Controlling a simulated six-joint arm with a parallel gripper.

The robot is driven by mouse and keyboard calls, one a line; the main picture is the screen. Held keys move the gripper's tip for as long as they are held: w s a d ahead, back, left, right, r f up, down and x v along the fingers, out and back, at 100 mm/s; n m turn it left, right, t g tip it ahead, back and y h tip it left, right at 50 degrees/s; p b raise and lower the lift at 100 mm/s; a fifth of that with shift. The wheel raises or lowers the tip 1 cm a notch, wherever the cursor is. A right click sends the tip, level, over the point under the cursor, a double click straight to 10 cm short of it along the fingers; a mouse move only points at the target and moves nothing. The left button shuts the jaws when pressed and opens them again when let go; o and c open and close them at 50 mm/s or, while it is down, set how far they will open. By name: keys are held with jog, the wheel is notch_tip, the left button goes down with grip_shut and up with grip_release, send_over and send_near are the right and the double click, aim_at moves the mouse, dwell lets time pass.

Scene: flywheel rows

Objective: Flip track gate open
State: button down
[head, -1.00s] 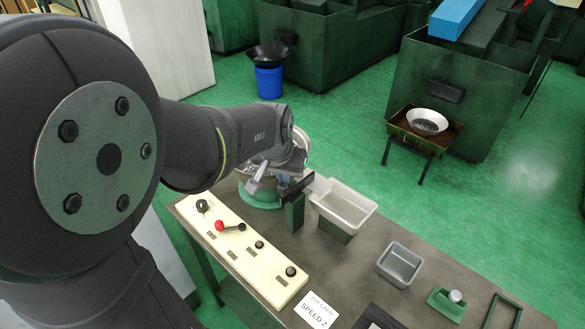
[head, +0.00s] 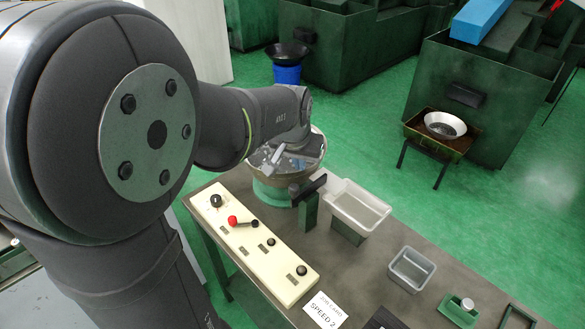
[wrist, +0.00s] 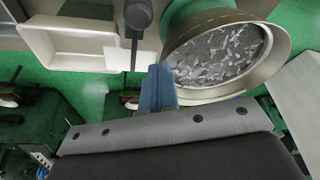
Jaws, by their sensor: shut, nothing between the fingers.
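A dark bar (head: 309,189) on a green post (head: 309,213), between the round feeder bowl (head: 260,183) and the pale tray, looks like the track gate. It slants up to the right. In the wrist view a dark bar with a rounded end (wrist: 138,15) hangs at the top centre, seemingly the same part. My gripper (wrist: 160,75) is shut and empty, its blue-grey fingers below and right of that bar, by the bowl's rim. I cannot tell whether they touch. In the head view the gripper is over the bowl, its fingertips unclear.
The bowl holds metal chips or small parts (wrist: 218,58). A pale tray (head: 360,209) stands right of the post. A cream control panel (head: 253,245) with a red-knobbed lever (head: 233,221) lies in front. A grey bin (head: 411,269) and a card (head: 324,310) are on the table.

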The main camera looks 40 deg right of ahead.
jog(key=v, duration=0.8)
jog(key=shift+r, duration=0.25)
jog(key=x, duration=0.9)
jog(key=shift+s+d+r, duration=0.1)
jog(key=shift+d+r, duration=0.25)
jog(key=shift+d, duration=0.3)
jog(key=shift+s+d+r, duration=0.1)
jog(key=shift+d+r, duration=0.3)
jog(key=shift+d, duration=0.3)
jog(key=shift+s+d+r, duration=0.1)
jog(key=shift+d+r, duration=0.25)
jog(key=shift+d, duration=0.3)
